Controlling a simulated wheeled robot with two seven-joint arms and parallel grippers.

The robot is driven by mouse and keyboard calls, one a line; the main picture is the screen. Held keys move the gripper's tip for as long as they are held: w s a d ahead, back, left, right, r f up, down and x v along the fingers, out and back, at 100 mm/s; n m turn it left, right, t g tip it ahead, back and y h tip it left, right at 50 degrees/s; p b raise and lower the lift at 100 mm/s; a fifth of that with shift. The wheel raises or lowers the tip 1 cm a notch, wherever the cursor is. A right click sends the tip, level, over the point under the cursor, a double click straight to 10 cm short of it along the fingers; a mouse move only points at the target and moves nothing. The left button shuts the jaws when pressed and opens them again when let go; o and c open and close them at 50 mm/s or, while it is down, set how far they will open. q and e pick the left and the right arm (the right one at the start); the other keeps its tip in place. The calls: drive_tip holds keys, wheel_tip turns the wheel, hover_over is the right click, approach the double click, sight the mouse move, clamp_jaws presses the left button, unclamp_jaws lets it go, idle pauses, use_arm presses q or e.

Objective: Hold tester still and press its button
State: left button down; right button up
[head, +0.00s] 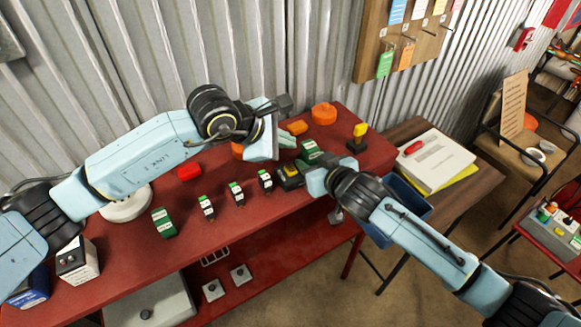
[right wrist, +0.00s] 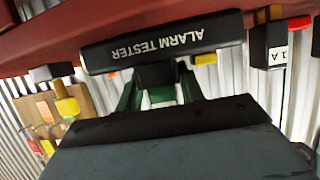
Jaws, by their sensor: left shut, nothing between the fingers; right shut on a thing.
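The alarm tester (head: 289,172), a black box with a yellow top part, is on the red bench. In the right wrist view the tester (right wrist: 160,42) shows its "ALARM TESTER" label upside down, between the green fingers. My right gripper (head: 304,171) is shut on the tester from the right. My left gripper (head: 287,141) is shut and empty, just above and behind the tester in the picture, apart from it as far as I can tell. The button itself is too small to make out clearly.
Several small black units with green and white tops, such as this one (head: 265,181), stand left of the tester. A blue bin (head: 408,194) stands right.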

idle(0.4)
drive_tip(key=o, duration=1.2)
